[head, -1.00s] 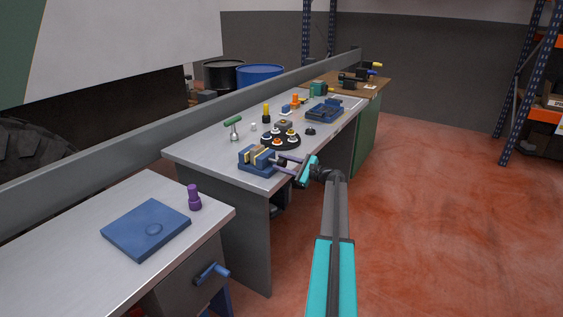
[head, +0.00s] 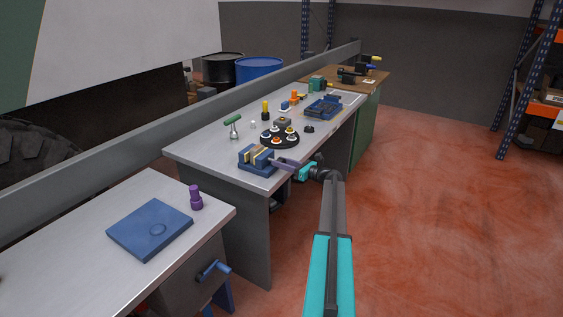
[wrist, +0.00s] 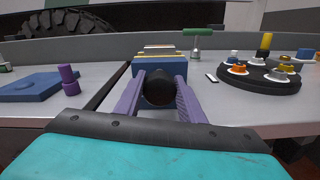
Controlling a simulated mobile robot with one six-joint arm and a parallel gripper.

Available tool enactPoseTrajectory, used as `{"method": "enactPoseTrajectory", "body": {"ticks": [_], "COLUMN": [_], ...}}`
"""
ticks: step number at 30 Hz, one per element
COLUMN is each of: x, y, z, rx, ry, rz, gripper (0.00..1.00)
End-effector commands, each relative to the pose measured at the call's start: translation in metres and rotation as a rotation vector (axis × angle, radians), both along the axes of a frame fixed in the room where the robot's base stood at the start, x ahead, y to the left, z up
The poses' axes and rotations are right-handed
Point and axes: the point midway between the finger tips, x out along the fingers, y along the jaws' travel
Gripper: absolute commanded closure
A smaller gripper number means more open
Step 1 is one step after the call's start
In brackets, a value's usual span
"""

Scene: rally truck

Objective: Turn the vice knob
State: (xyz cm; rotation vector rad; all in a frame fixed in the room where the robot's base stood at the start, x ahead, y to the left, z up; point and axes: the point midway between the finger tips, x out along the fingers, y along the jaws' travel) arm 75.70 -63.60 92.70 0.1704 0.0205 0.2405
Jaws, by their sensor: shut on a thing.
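The blue vice (head: 256,158) with yellow jaw strips sits at the near corner of the grey workbench. In the wrist view the vice (wrist: 174,68) is straight ahead. Its dark round knob (wrist: 159,88) faces me. My gripper (head: 283,164) reaches in from the right at the vice's front. In the wrist view its purple fingers (wrist: 159,97) lie on both sides of the knob and are shut on it. The knob is hidden behind the fingers in the head view.
A black round tray (head: 268,139) with several coloured fittings stands behind the vice. A green-handled tool (head: 234,127) stands to its left. A nearer bench holds a blue plate (head: 130,236) and a purple peg (head: 196,198). The red floor at right is clear.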

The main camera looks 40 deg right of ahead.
Motion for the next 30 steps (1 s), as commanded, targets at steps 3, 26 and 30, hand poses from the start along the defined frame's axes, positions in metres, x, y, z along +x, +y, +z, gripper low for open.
{"method": "enactPoseTrajectory", "body": {"ticks": [3,26,30], "x": [-0.0029,-0.0009,-0.0025], "y": [0.0012,0.0007,0.0002], "z": [-0.0043,-0.0019,-0.0015], "rx": [0.019,0.025,0.024], "ry": [0.011,0.009,0.008], "rz": [0.004,0.002,0.001], "gripper": [0.87,0.46,0.46]}}
